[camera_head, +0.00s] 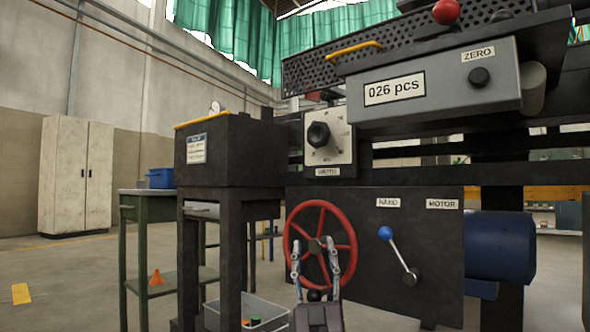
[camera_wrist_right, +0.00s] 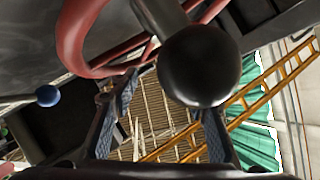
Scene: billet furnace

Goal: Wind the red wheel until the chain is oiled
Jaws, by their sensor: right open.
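The red wheel (camera_head: 352,240) stands upright on the dark front panel of the machine; its rim also shows large in the right wrist view (camera_wrist_right: 75,40). A black ball knob (camera_head: 314,295) shows low on the wheel, between the fingers of my right gripper (camera_head: 314,248). That gripper is open in front of the wheel, fingers pointing up and spread either side of the hub. In the right wrist view the knob (camera_wrist_right: 199,65) is close to my open fingers (camera_wrist_right: 157,105); contact cannot be told. The chain is not clearly visible. My left gripper is out of view.
A lever with a blue ball (camera_head: 385,233) leans towards the HAND label, right of the wheel. A blue motor (camera_head: 500,246) is further right. A grey bin (camera_head: 245,315) stands on the floor at lower left, near a green table (camera_head: 143,205).

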